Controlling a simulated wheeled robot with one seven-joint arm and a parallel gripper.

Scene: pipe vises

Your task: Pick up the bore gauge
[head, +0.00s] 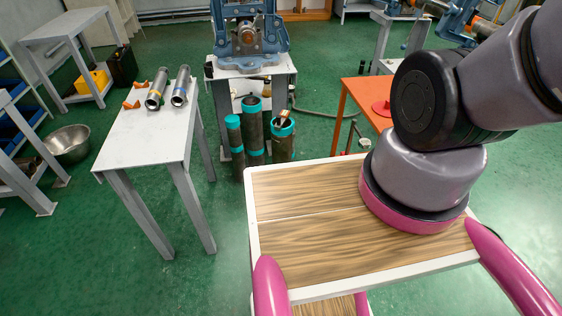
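I cannot pick out the bore gauge for certain at this size. Two shiny metal cylinders lie side by side on the grey table at the left: one with a yellowish band (156,90) and one with a bluish band (180,87). A small light-coloured item (284,117) shows at the open top of the right-hand upright pipe; I cannot tell what it is. My arm rises from my wooden-topped base at the right and leaves the picture at the upper right. My gripper is out of view.
Small orange pieces lie beside the cylinders on the grey table (135,150). Dark upright pipes with teal ends (254,130) stand on the floor before a blue vise (248,38). An orange table (362,97) holds a red disc. A metal bowl (68,143) sits far left. Green floor is open between.

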